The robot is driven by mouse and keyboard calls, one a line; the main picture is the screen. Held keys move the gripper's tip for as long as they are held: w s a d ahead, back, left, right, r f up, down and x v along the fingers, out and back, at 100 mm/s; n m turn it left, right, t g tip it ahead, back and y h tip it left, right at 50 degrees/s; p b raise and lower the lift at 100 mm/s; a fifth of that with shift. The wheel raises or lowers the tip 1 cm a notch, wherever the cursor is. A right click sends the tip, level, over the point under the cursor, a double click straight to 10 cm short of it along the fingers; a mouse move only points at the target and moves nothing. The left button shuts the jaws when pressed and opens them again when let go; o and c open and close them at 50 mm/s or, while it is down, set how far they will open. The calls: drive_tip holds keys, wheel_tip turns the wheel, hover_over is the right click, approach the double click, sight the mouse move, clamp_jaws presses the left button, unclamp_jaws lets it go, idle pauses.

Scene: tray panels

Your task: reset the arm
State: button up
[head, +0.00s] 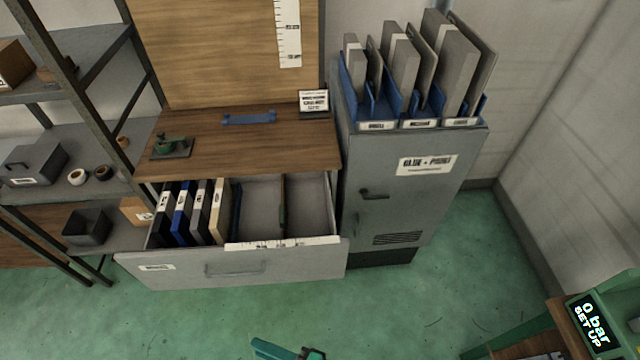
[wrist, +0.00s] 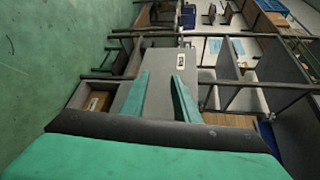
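In the head view only a small green part of my gripper (head: 290,352) shows at the bottom edge, above the green floor and in front of the drawer; the rest of the arm is out of frame. The wrist view looks sideways across the room, with a shelving unit and grey surfaces beyond the fingers.
An open drawer (head: 190,272) with several upright binders juts out below a wooden worktop (head: 225,145). A grey cabinet (head: 400,215) carrying upright panels stands to its right. A shelf rack (head: 95,180) is at left. A display (head: 593,322) is at lower right. Floor between is clear.

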drive_tip(key=s+d+f+t+h, duration=0.4)
drive_tip(key=d+f+h, duration=0.4)
drive_tip(key=d+h, duration=0.25)
drive_tip(key=s+d+r+n+t+h, duration=0.1)
drive_tip(key=r+n+t+h, duration=0.1)
drive_tip(key=r, duration=0.6)
drive_tip(key=s+d+r+n+t+h, duration=0.1)
drive_tip(key=s+r+n+t+h, duration=0.1)
drive_tip(key=r, duration=0.6)
drive_tip(key=n+t, duration=0.1)
drive_tip(key=n, duration=0.1)
drive_tip(key=shift+s+d+r+n, duration=0.15)
drive_tip(key=shift+s+r+n, duration=0.1)
drive_tip(key=shift+n, duration=0.05)
drive_tip(key=shift+s, duration=0.1)
